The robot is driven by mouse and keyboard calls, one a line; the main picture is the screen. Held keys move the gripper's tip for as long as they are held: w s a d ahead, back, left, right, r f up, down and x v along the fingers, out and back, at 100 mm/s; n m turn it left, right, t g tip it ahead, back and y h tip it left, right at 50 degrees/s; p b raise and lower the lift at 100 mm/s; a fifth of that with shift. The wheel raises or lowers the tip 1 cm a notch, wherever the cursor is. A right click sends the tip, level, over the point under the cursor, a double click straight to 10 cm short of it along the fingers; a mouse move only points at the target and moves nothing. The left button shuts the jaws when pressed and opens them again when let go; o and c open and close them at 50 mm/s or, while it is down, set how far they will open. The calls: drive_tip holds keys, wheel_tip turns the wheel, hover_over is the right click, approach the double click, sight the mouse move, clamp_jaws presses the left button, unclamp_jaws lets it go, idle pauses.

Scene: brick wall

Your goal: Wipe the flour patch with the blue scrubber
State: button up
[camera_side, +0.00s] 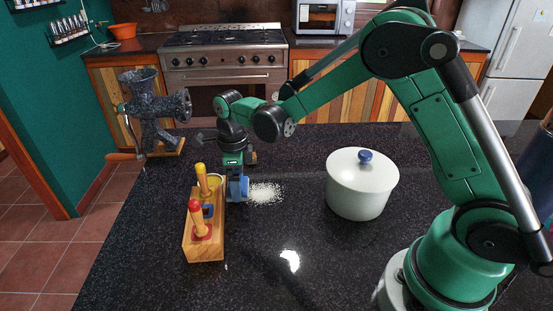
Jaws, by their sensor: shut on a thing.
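The blue scrubber (239,190) is held upright under my gripper (235,172), which points down and is shut on it. The scrubber's lower end is at or just above the dark countertop, at the left edge of the flour patch (265,193). I cannot tell whether it touches the counter. The flour is a pale, speckled patch to the right of the scrubber. A wooden holder (188,246) stands just left of the scrubber. It bears a yellow-handled tool (202,178) and a red-handled tool (196,219), with a blue-marked place between them.
A white lidded pot (355,194) with a blue knob stands right of the flour. A dark grinder (149,107) on a wooden base stands at the back left. The dark counter (310,265) is clear in front and between the flour and the pot.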

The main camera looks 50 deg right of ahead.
sight(285, 191)
drive_tip(key=shift+s+d+f, duration=0.6)
drive_tip(key=shift+d+f, duration=0.05)
drive_tip(key=shift+f, duration=0.05)
drive_tip(key=shift+c, duration=0.6)
drive_tip(key=shift+s+d+r, duration=0.15)
drive_tip(key=shift+s+d, duration=2.75)
drive_tip(key=shift+w+a, duration=3.45)
drive_tip(key=shift+w, duration=0.25)
drive_tip(key=shift+d, duration=0.35)
drive_tip(key=shift+s+d, duration=2.4)
drive_tip(key=shift+s, duration=0.1)
drive_tip(key=shift+s+d, duration=0.25)
drive_tip(key=shift+d, duration=0.05)
drive_tip(key=shift+s+d, duration=0.5)
drive_tip(key=shift+s, duration=0.05)
drive_tip(key=shift+s+d, duration=0.15)
drive_tip(key=shift+w+a, duration=3.55)
drive_tip(key=shift+r, duration=3.95)
